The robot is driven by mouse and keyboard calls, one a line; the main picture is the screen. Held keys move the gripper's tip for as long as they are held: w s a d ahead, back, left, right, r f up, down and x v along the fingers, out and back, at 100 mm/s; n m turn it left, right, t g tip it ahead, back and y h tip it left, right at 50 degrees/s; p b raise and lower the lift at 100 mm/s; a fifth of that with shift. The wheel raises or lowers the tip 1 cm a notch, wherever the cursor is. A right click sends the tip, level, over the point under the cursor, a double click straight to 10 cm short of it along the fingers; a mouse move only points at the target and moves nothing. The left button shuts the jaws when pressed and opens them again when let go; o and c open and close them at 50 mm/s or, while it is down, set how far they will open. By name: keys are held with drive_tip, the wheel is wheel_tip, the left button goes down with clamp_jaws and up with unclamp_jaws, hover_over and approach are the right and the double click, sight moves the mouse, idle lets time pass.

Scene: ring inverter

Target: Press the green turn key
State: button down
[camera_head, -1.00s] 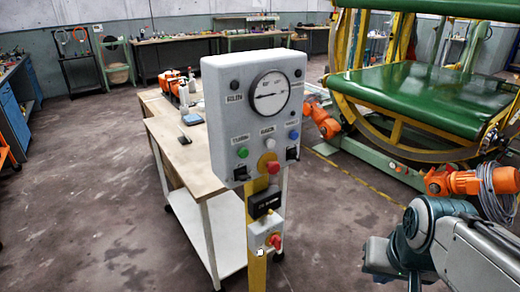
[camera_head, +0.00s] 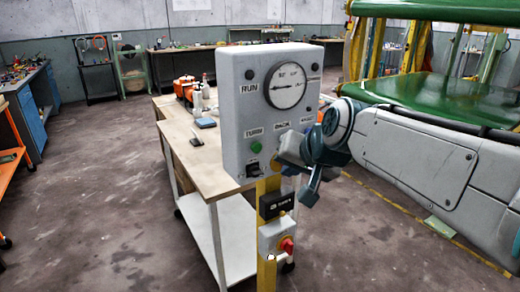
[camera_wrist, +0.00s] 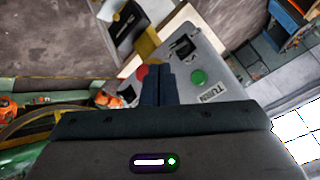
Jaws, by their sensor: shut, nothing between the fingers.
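The grey control box (camera_head: 245,110) stands upright on a yellow post in the head view. Its green turn key (camera_head: 256,147) is a round button under the TURN label, left of my gripper. My gripper (camera_head: 281,158) is shut and empty, in front of the right half of the box's face. It hides the white, blue and red buttons there. In the wrist view the green key (camera_wrist: 198,77) lies right of my closed fingers (camera_wrist: 158,70), apart from them. A red button (camera_wrist: 142,72) shows just left of the fingers. Whether the fingertips touch the panel I cannot tell.
A black switch (camera_head: 254,169) sits below the green key. A lower box with a red knob (camera_head: 287,245) is on the same post. A wooden workbench (camera_head: 180,139) stands behind the panel. The floor to the left (camera_head: 100,200) is clear.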

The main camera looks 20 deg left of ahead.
sight(263, 149)
drive_tip(key=w+a+p, duration=0.4)
drive_tip(key=w+a, duration=0.1)
drive_tip(key=a, duration=0.1)
drive_tip(key=shift+w+a, duration=0.3)
drive_tip(key=shift+w, duration=0.05)
drive_tip(key=shift+w+a, duration=0.1)
idle(1.9)
drive_tip(key=shift+w+a, duration=0.2)
drive_tip(key=shift+a, duration=0.05)
drive_tip(key=shift+w+a+p, duration=0.3)
drive_tip(key=shift+a, duration=0.05)
idle(0.8)
idle(0.3)
drive_tip(key=shift+s+d+b, duration=0.55)
drive_tip(key=shift+s+d, duration=0.05)
drive_tip(key=shift+d, duration=0.1)
